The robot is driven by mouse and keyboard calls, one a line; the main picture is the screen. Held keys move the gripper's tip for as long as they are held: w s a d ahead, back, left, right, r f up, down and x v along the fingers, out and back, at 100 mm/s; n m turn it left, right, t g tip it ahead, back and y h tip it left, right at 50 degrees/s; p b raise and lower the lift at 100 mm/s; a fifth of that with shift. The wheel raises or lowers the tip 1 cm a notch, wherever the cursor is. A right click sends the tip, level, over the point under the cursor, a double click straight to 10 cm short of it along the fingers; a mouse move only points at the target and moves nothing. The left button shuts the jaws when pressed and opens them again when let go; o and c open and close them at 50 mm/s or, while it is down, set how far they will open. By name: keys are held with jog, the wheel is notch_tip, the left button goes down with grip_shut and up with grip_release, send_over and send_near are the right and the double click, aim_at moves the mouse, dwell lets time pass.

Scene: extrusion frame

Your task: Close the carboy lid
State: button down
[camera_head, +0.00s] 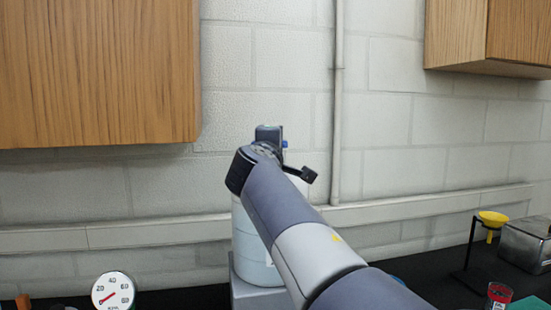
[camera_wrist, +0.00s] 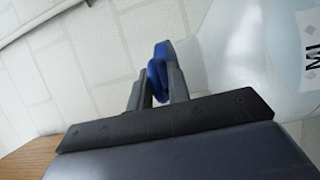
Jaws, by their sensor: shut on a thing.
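The carboy (camera_head: 250,250) is a large whitish translucent vessel on a grey block, partly hidden behind my arm. In the wrist view its pale body (camera_wrist: 245,50) fills the upper right, with part of a printed label at the edge. The blue lid (camera_wrist: 162,52) shows nearly edge-on between the fingers of my gripper (camera_wrist: 158,82), which is shut on it. A small blue bit of the lid (camera_head: 284,144) shows beside my wrist in the head view. The carboy's mouth is hidden, so I cannot tell how the lid sits relative to it.
Wooden cabinets (camera_head: 95,75) hang on the block wall at both sides. A round gauge (camera_head: 113,291) is at left; a yellow funnel (camera_head: 492,219) and a metal box (camera_head: 526,245) are at right.

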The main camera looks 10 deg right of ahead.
jog(key=shift+s+r, duration=0.1)
jog(key=shift+r, duration=0.15)
jog(key=c, duration=1.5)
grip_release()
jog(key=shift+f, duration=0.25)
jog(key=shift+s+a, duration=0.2)
jog(key=shift+s, duration=0.05)
jog(key=b+v, duration=0.3)
jog(key=v, duration=0.7)
